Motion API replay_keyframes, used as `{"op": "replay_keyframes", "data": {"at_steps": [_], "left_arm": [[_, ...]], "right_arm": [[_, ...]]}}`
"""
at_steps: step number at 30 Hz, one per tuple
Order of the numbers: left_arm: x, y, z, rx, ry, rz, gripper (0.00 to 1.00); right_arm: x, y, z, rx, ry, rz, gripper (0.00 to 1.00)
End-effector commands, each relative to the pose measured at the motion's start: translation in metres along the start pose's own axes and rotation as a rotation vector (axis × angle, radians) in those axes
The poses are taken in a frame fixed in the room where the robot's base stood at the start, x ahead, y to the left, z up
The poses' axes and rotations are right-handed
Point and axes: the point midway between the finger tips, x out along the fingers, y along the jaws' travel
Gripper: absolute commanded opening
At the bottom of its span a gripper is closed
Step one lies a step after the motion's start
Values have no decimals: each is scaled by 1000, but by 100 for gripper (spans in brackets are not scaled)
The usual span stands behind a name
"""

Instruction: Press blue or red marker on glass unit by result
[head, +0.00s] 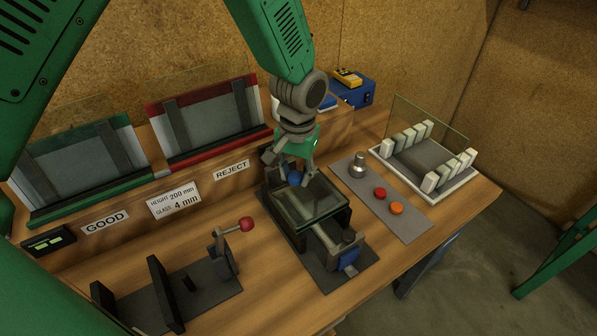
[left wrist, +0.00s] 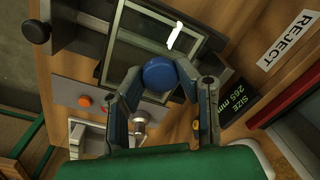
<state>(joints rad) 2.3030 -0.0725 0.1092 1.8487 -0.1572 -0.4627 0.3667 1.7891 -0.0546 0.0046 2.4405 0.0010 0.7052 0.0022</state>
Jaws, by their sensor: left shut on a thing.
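A glass unit (head: 312,203) lies in a dark frame on the fixture at mid-table, and its pane also shows in the left wrist view (left wrist: 150,38). My left gripper (head: 296,178) comes down at the far edge of this frame. It is shut on a round blue knob (left wrist: 160,73), which partly shows between the fingers in the head view. I cannot tell whether the knob is fixed to the frame. A red button (head: 379,193) and an orange button (head: 396,208) sit on a grey plate right of the fixture. My right gripper is not in view.
Behind are a green-edged rack (head: 75,165) by a GOOD label (head: 105,222) and a red-edged rack (head: 208,122) by a REJECT label (head: 232,170). A red-knobbed lever (head: 246,224) stands left of the fixture. A white slotted tray (head: 455,185) holds upright glass.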

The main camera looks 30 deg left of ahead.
Motion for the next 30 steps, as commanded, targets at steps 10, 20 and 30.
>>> {"op": "replay_keyframes", "data": {"at_steps": [10,20,30], "left_arm": [[23,2,0,-1,-1,-1,16],[56,2,0,0,-1,1,16],[67,3,0,0,1,0,16]], "right_arm": [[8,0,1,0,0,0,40],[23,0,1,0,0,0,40],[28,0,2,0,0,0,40]]}}
